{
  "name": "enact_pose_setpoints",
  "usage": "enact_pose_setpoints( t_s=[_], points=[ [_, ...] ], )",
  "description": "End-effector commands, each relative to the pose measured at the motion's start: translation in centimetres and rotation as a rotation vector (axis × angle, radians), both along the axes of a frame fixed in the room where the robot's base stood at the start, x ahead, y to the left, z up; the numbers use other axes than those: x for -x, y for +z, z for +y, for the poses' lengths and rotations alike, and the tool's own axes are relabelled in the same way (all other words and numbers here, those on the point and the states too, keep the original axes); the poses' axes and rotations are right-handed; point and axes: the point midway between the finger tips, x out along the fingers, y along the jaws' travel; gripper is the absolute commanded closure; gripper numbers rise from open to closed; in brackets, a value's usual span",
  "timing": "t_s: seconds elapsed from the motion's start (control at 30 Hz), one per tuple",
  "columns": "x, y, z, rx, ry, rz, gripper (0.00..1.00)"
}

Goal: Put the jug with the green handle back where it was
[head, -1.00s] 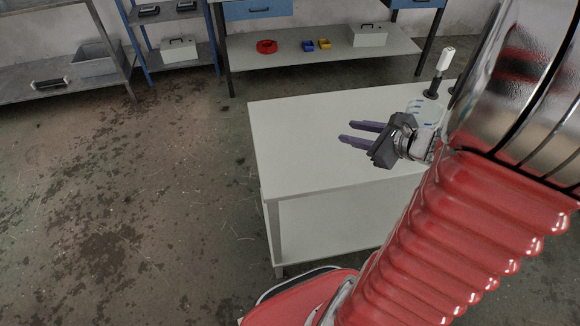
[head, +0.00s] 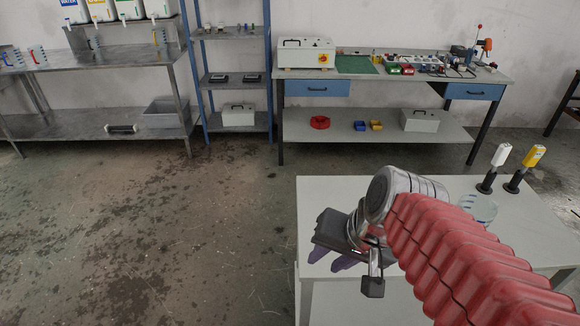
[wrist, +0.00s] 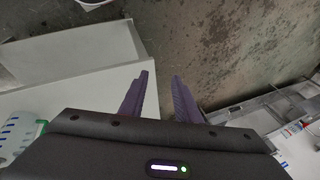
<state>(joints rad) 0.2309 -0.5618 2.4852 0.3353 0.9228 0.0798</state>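A clear jug (head: 478,208) stands on the white table (head: 330,192), partly hidden behind my arm in the head view. Its handle is hidden there. In the wrist view a clear jug with a green part (wrist: 22,132) shows at the left edge, cut off by the frame and my gripper body. My gripper (head: 334,258) is over the left part of the table, left of the jug and apart from it. In the wrist view my gripper (wrist: 161,78) has its two purple fingers spread with nothing between them.
Two dark-based bottles, white-topped (head: 493,168) and yellow-topped (head: 524,168), stand behind the jug. A metal bench (head: 120,59) at the back left holds several jugs beneath labelled canisters (head: 130,8). A blue rack (head: 232,78) and workbench (head: 420,74) stand at the back. The left floor is clear.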

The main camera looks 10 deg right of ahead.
Motion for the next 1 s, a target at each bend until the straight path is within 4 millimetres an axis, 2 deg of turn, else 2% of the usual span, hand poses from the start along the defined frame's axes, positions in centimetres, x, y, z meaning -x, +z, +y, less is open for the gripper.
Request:
enact_pose_setpoints(
  t_s=[0.2,0.33,1.0],
  points=[
    [1.5,2.6,0.5,0.264,0.280,-0.114,0.70],
    [1.8,3.6,0.3,0.355,0.365,-0.154,0.70],
    [1.8,3.8,0.2,0.380,0.386,-0.163,0.70]
  ],
)
